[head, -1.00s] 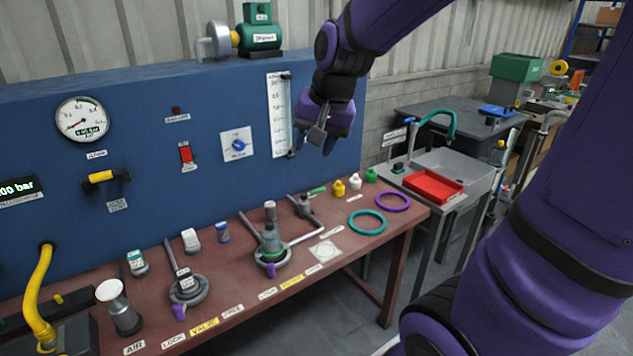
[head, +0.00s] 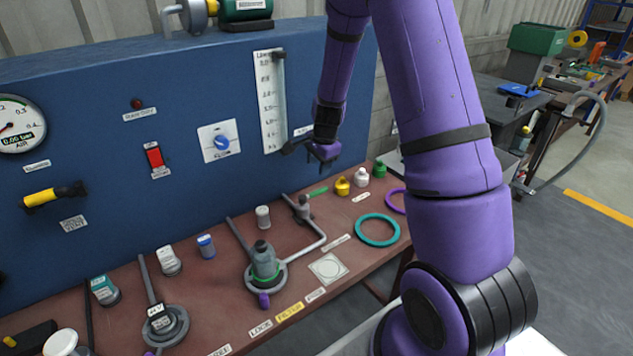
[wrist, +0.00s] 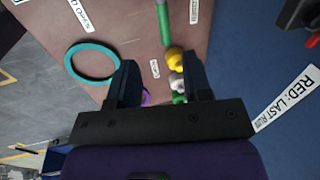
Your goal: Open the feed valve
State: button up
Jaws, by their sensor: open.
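A grey valve (head: 302,206) with a green lever handle (head: 317,192) sits on a grey pipe at the back of the brown bench. I take it for the feed valve; its label is not readable. In the wrist view the green handle (wrist: 163,22) shows at the top, beyond the fingertips. My gripper (head: 323,160) is open and empty, above the back right of the bench, higher than the handle and apart from it. The wrist view shows my gripper (wrist: 163,80) with its two dark fingers spread, and small bottles beyond them.
Yellow (head: 342,186), white (head: 361,177) and green (head: 379,169) bottles stand right of the handle. A teal ring (head: 377,230) and a purple ring (head: 398,201) lie on the bench. The blue panel (head: 100,150) rises behind, with a level gauge (head: 270,100). A capped housing (head: 264,262) stands front left.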

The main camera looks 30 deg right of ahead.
aim_at(316, 191)
jog(key=x, duration=0.8)
jog(key=d+x, duration=0.1)
jog(key=x, duration=0.3)
jog(key=shift+w+f, duration=0.1)
jog(key=shift+w, duration=0.1)
grip_shut()
